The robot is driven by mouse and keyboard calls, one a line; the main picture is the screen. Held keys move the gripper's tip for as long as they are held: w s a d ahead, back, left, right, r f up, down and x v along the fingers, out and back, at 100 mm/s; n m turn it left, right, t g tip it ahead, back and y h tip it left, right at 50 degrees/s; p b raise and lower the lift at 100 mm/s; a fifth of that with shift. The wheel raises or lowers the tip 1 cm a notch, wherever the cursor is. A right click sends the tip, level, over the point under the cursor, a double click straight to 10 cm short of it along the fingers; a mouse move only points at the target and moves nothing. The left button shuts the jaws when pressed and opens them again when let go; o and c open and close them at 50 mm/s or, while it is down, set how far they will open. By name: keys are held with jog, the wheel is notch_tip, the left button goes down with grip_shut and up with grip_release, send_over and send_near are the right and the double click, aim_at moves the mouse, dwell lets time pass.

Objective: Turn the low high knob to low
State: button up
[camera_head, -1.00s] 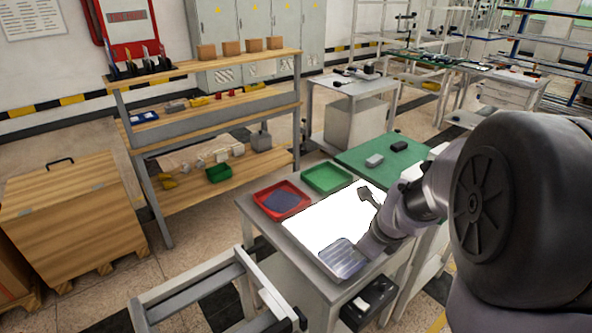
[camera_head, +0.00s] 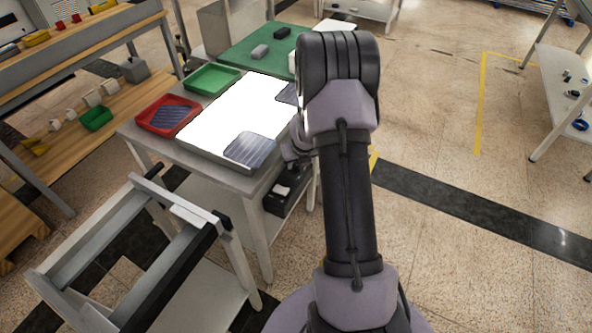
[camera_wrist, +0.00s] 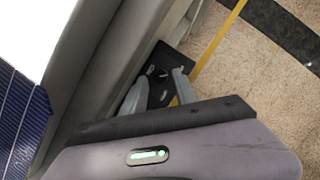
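A black control box (camera_head: 278,203) is mounted below the front right edge of the light table; a pale patch shows on it. In the wrist view a dark panel (camera_wrist: 173,62) with small white marks lies beyond my fingers; I take it for the same box. A small round shape on it may be the low high knob, but its setting cannot be read. My gripper (camera_wrist: 159,88) is open, its two grey fingers apart with the panel showing between them. Contact cannot be told.
The white glowing light table (camera_head: 237,105) has dark blue cell pieces (camera_head: 250,150) lying on it. A red tray (camera_head: 142,121) and a green tray (camera_head: 199,88) stand along its left. A metal frame stand (camera_head: 90,262) is in front. Open floor (camera_head: 440,140) lies to the right.

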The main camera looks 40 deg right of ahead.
jog(key=shift+x, duration=0.95)
grip_shut()
jog(key=shift+n, duration=0.3)
